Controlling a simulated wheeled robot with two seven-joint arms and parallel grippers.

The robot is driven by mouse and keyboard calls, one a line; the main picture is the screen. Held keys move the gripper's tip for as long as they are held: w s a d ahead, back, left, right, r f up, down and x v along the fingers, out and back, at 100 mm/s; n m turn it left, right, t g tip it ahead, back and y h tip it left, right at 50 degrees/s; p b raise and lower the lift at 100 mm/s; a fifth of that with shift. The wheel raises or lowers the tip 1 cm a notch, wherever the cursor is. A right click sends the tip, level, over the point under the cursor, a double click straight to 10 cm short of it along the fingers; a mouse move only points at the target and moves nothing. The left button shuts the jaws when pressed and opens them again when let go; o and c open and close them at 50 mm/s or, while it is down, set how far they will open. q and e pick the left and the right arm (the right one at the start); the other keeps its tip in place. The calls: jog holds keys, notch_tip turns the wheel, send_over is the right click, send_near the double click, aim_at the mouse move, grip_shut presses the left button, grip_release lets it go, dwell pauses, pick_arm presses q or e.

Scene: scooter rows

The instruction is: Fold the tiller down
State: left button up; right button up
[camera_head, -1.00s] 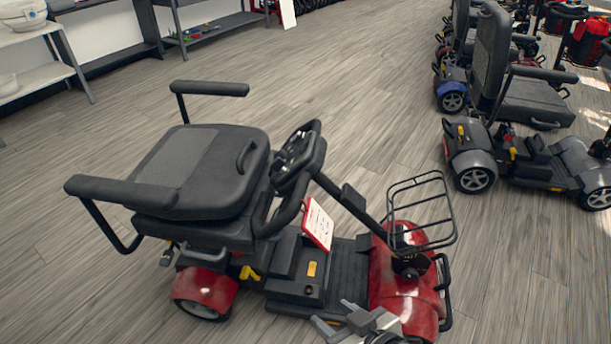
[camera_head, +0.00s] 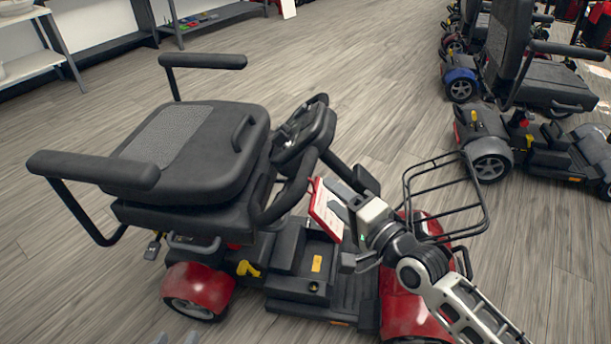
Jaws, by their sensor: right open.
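The red scooter's tiller (camera_head: 347,176) is raised, slanting from the red front housing up towards the seat (camera_head: 190,140). Its black handlebar head (camera_head: 305,135) is close to the seat's right edge. A red-edged white card (camera_head: 325,208) hangs at the tiller. My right gripper (camera_head: 341,226) is at the tiller beside the card, its jaws apart; I cannot tell whether it touches the tiller. My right arm covers part of the front housing and floorboard. Only grey tips of my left gripper (camera_head: 176,338) show at the bottom edge, below the rear wheel.
A wire basket (camera_head: 450,205) is at the scooter's front, close to my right arm. The black armrests (camera_head: 95,168) stick out around the seat. More scooters (camera_head: 505,130) stand at the right. Shelves (camera_head: 35,65) stand at the back left. Floor between is clear.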

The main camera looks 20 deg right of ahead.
aim_at(305, 174)
pick_arm(q)
jog(key=f, duration=0.1)
jog(key=f+b, duration=0.1)
jog(key=f, duration=0.1)
jog(key=shift+w+d+g, duration=0.25)
jog(key=shift+d+g, duration=0.1)
jog(key=shift+g, duration=0.05)
pick_arm(e)
jog(key=x, duration=1)
jog(key=shift+f, duration=0.1)
